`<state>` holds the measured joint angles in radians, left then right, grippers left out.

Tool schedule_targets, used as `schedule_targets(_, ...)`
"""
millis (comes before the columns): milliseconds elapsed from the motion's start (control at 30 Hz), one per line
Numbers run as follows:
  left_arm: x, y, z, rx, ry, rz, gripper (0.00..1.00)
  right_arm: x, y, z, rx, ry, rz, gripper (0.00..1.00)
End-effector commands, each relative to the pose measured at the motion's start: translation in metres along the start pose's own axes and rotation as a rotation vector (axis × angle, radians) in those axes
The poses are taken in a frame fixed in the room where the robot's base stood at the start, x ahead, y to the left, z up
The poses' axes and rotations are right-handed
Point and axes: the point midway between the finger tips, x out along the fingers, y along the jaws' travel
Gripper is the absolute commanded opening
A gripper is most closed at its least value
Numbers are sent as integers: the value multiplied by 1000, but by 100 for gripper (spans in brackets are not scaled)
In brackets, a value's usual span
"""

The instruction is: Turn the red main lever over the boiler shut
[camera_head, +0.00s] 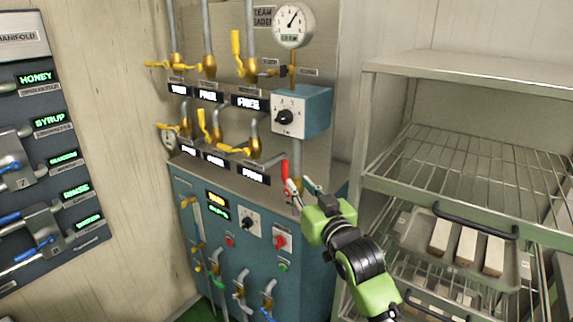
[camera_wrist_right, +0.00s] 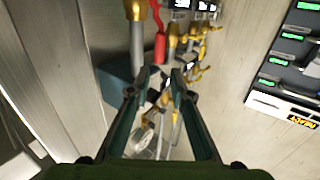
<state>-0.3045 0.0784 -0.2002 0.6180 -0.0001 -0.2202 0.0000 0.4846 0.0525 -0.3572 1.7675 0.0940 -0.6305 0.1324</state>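The red main lever (camera_head: 285,172) stands roughly upright on its pipe over the boiler (camera_head: 222,235), a blue-green cabinet. My right gripper (camera_head: 301,186) is just right of the lever's lower part in the head view. Its two fingers are apart with nothing held between them. In the right wrist view the red lever (camera_wrist_right: 159,40) lies beyond the fingertips of the right gripper (camera_wrist_right: 163,76), near the top of the picture. I cannot tell whether a finger touches the lever. My left gripper is not in view.
Yellow-handled valves (camera_head: 205,125) and pipes cover the steel panel behind. A blue box with a black knob (camera_head: 308,112) hangs above the lever. A wire rack (camera_head: 465,170) with a tray (camera_head: 415,230) stands close on the right. A manifold panel (camera_head: 25,100) is at left.

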Motion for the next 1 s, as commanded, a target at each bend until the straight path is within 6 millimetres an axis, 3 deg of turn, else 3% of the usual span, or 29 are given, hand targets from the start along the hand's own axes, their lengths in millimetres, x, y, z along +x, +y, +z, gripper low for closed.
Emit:
schedule_targets(167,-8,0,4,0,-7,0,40,29,0,-2,-1,-1,0,21)
schedule_targets(600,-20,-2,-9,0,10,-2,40,88,0,-1,-1,-1,0,21)
schedule_targets(1000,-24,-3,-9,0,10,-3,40,112,0,1,0,-1,0,21)
